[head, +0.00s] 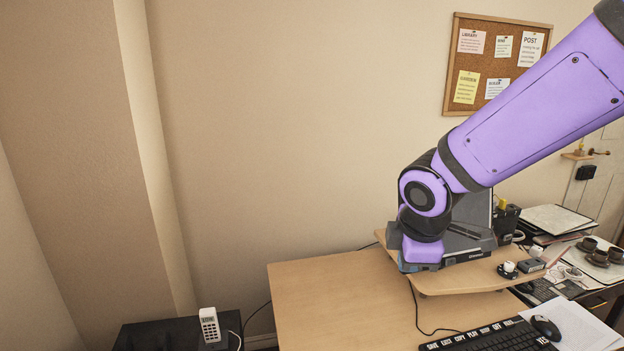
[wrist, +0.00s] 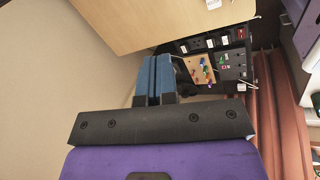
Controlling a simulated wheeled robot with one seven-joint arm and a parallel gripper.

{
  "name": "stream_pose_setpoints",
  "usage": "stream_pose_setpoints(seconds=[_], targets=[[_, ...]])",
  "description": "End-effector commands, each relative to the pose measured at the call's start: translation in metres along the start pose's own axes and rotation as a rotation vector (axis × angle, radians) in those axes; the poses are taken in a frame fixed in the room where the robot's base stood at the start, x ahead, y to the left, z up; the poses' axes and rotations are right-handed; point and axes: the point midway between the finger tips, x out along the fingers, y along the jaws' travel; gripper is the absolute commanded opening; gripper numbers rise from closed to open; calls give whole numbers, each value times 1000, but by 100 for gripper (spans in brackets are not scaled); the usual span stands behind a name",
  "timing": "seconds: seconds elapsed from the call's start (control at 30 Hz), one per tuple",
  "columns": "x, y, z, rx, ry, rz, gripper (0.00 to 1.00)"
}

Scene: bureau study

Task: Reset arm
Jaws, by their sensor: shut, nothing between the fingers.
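My purple arm (head: 535,105) reaches in from the upper right of the head view and bends down in front of the desk's raised shelf (head: 470,278). In the wrist view my gripper (wrist: 153,80) shows two blue fingers lying side by side, shut with nothing between them. In the head view the fingers are mostly hidden by my wrist. I cannot tell how far they are from the shelf.
The wooden desk (head: 340,305) is bare on its left side. A keyboard (head: 490,339) and mouse (head: 546,328) lie at its front right. A white phone (head: 209,325) stands on a black cabinet (head: 160,336). A corkboard (head: 490,62) hangs on the wall.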

Motion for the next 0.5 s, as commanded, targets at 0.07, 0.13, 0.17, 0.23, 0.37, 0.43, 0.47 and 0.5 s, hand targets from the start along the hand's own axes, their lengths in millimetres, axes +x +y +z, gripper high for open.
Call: stream_pose_setpoints(seconds=[0.07,0.13,0.17,0.23,0.37,0.43,0.47,0.5], targets=[[-23,1,23,151,0,20,0],[-40,-1,41,284,0,29,0],[-48,-3,48,341,1,33,0],[-64,-8,65,473,5,42,0],[-94,-22,93,714,20,55,0],[-108,-31,106,843,32,61,0],[-115,-36,112,897,38,64,0],[-122,-42,118,970,46,66,0]])
